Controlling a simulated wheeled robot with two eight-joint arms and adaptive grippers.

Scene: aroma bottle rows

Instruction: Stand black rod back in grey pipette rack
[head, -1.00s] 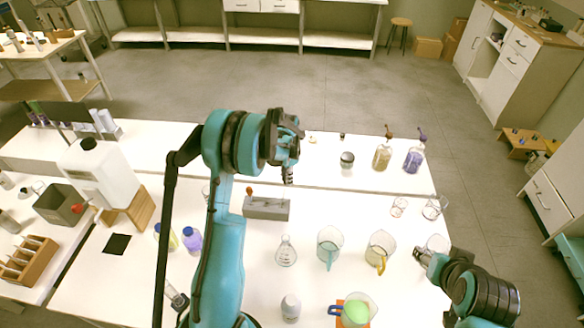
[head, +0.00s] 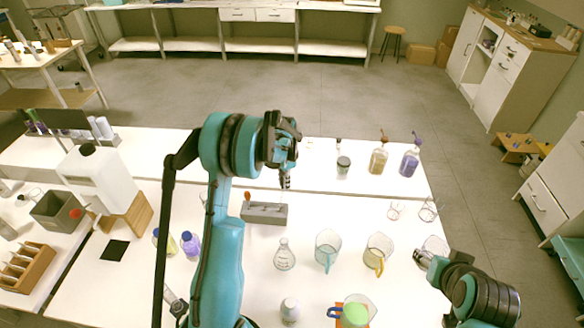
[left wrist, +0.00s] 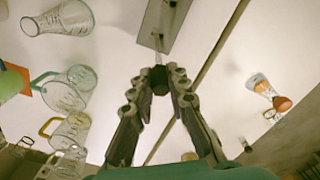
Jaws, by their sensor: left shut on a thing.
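The grey pipette rack (head: 266,214) stands on the white bench, with an orange-red-topped item (head: 247,196) upright at its left end. The rack (left wrist: 152,38) also shows at the top of the left wrist view. My left gripper (head: 286,184) is above and just behind the rack's right end, pointing down. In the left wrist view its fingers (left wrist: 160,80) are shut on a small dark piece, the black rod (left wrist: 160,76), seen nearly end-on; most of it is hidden. The rod is apart from the rack. My right gripper (head: 420,258) is beside a glass beaker (head: 434,246); its jaws are unclear.
A flask (head: 285,256) and two jugs (head: 327,249) (head: 378,252) stand in front of the rack. A jar (head: 343,166) and two bottles (head: 378,158) (head: 409,160) stand on the back bench. Bench around the rack's right side is clear.

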